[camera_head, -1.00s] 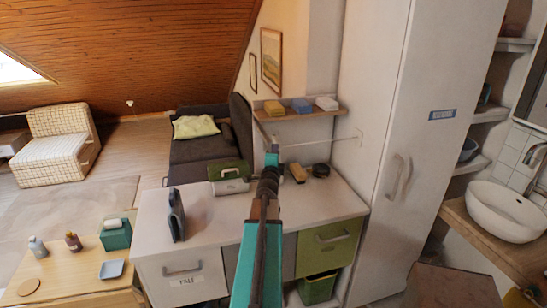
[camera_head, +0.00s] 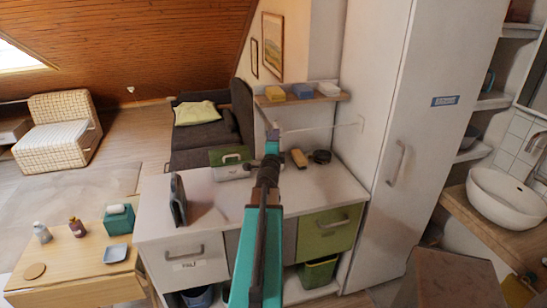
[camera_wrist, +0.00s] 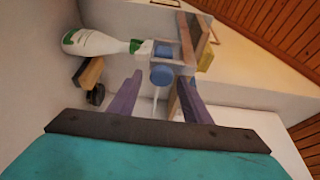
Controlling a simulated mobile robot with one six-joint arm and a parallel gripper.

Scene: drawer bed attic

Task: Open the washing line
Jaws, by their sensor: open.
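The washing line (camera_head: 320,128) shows in the head view as a thin pale cord. It spans from beside my gripper (camera_head: 272,137) to a small plate (camera_head: 361,124) on the wall at the right. In the wrist view, my gripper (camera_wrist: 158,90) is open, its two purple fingers apart. A blue round knob (camera_wrist: 162,76) sits between or just beyond the fingertips; I cannot tell whether they touch it. A pale cord (camera_wrist: 155,102) runs down from the knob. A second blue piece (camera_wrist: 163,51) sits behind it in a pale holder. My arm hides part of the line's left end.
A wall shelf (camera_head: 318,98) carries yellow, blue and white blocks. Below, a white counter (camera_head: 310,190) holds a brush (camera_head: 299,158), a dark round item (camera_head: 321,157) and a green-lidded box (camera_head: 232,165). A tall white cabinet (camera_head: 420,120) stands right. A white-and-green bottle (camera_wrist: 95,43) is near the fingers.

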